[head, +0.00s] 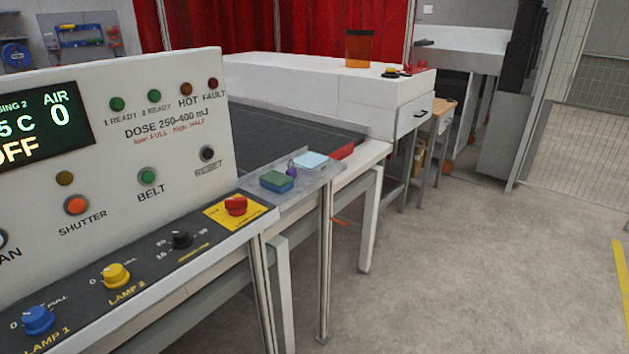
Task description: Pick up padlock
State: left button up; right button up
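I cannot make out a padlock for certain. Small red items (407,70) lie at the far right end of the white machine housing, beside a yellow and black button (390,73); they are too small to identify. A small purple object (291,168) stands on the near grey ledge, between a green-topped blue block (276,181) and a light blue block (310,161); its kind is also unclear. Neither of my grippers is in the head view.
The control panel (150,140) with knobs and a red switch (235,204) fills the left. Behind it is a dark conveyor belt (270,130). An amber container (359,48) stands on the white housing (300,80). The grey floor (480,270) at right is clear.

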aim_at(292, 172)
jog(key=u, duration=0.4)
jog(key=k, duration=0.25)
jog(key=z, duration=1.9)
jog(key=i, duration=2.15)
jog(key=u, duration=0.85)
